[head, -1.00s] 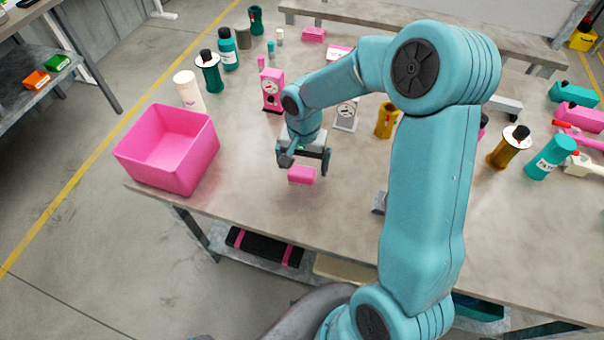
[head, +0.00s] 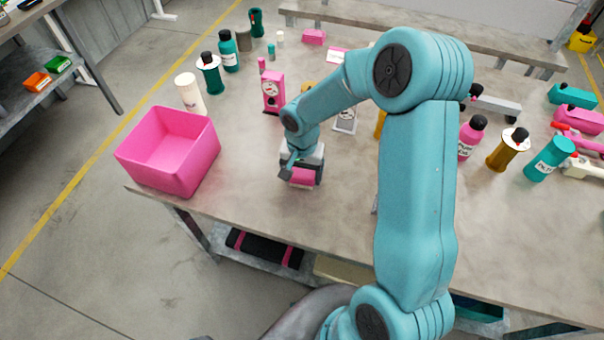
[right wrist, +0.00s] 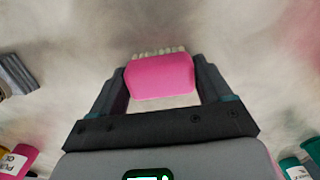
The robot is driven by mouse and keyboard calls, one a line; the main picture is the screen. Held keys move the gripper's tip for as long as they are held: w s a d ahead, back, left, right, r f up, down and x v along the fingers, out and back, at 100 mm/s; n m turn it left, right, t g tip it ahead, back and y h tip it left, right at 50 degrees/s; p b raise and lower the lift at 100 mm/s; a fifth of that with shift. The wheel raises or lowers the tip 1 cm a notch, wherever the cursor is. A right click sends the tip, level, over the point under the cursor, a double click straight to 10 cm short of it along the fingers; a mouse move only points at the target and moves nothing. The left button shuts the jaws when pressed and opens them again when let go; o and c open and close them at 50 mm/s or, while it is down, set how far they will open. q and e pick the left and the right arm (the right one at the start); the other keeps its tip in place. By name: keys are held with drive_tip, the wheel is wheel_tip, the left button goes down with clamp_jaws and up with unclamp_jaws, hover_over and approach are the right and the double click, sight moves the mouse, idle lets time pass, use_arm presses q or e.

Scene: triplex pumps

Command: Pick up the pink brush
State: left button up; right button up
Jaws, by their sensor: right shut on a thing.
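The pink brush (head: 303,177) is on the table near its front edge, to the right of the pink bin. In the right wrist view the brush (right wrist: 160,77) shows a smooth pink block with a row of pale bristles along its far side. My right gripper (head: 302,178) is lowered over the brush. In the right wrist view its two dark fingers (right wrist: 158,84) stand on either side of the block and are shut on it. Whether the brush touches the table is hard to tell. My left gripper is not in view.
An open, empty pink bin (head: 168,152) stands at the table's left front corner. A pink dial gauge (head: 272,92) and a white one (head: 345,118) stand behind the gripper. Bottles, including a pink one (head: 470,138), stand at the right. The table (head: 250,190) between bin and brush is clear.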

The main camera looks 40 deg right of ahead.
sight(302, 172)
wheel_tip(302, 172, up, 20)
idle(0.3)
